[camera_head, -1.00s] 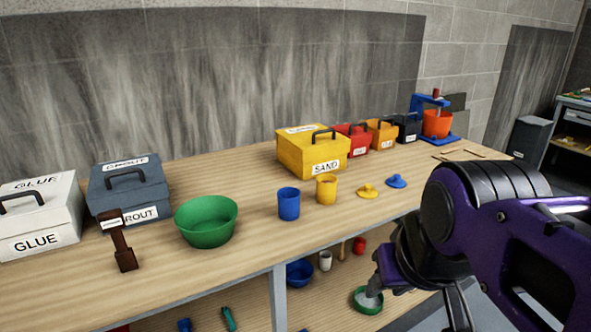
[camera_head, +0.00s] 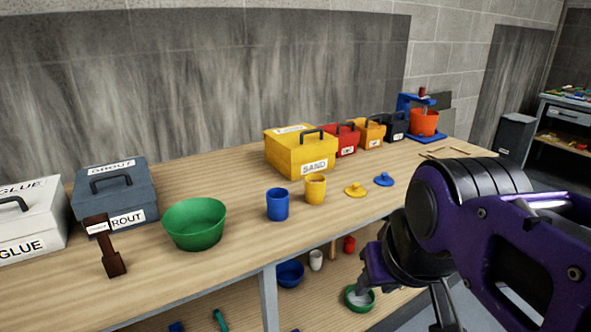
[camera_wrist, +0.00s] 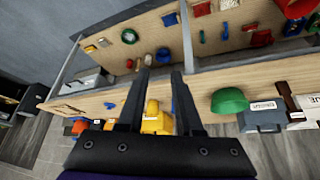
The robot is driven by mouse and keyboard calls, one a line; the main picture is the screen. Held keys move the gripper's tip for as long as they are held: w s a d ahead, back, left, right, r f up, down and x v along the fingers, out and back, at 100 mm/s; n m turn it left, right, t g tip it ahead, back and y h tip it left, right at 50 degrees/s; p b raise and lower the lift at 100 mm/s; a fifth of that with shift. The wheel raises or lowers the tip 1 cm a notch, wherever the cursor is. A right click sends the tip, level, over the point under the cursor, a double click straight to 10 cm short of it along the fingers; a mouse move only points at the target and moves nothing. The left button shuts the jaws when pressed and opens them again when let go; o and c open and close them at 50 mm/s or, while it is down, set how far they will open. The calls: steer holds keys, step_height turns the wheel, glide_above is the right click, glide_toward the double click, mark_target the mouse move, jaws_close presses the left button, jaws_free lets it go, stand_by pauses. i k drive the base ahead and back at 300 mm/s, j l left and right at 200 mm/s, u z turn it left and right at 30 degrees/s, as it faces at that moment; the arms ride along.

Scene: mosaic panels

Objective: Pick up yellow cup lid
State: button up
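The yellow cup lid (camera_head: 356,190) lies flat on the workbench, knob up, just left of a similar blue lid (camera_head: 384,179). A yellow cup (camera_head: 315,188) stands upright to its left, with a blue cup (camera_head: 277,204) beside that. My gripper (camera_wrist: 160,72) is open and empty in the wrist view, with its two dark fingers apart. In the head view my arm is at the right, in front of the bench and well apart from the lid. I cannot make out the yellow lid in the wrist view; a finger may hide it.
The yellow SAND box (camera_head: 300,152) stands behind the cups, with red, orange and black boxes to its right. A green bowl (camera_head: 195,223), a brown tool (camera_head: 107,248) and the grout box (camera_head: 115,190) are at the left. The bench top (camera_head: 240,250) has free room in front.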

mark_target(356, 191)
steer(key=i+l+u, duration=0.3)
steer(key=l, duration=0.3)
steer(key=i+l+u, duration=0.1)
steer(key=i+l, duration=0.2)
steer(key=i+l+u, duration=0.15)
steer(key=l, duration=0.25)
